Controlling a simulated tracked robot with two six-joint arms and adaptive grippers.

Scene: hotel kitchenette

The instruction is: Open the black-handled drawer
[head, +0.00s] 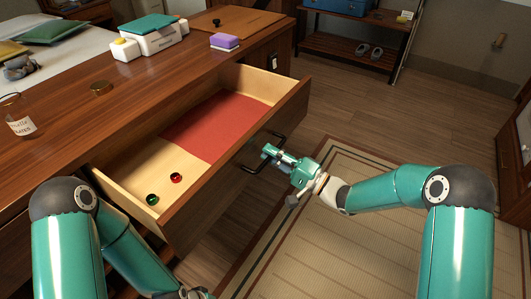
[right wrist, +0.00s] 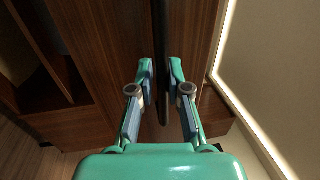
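The wooden drawer (head: 232,168) stands pulled well out of the counter, its pale inside and red liner (head: 215,125) showing. Its black handle (head: 248,168) is on the front panel; in the right wrist view the handle (right wrist: 161,40) runs as a dark bar between my fingers. My right gripper (head: 268,152) is at the handle, its fingers (right wrist: 160,72) on either side of the bar with small gaps visible, so it looks open around it. My left arm reaches down at the lower left; its gripper is outside the picture.
In the drawer lie a red item (head: 176,178) and a green item (head: 152,199). A mat (head: 350,220) covers floor in front.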

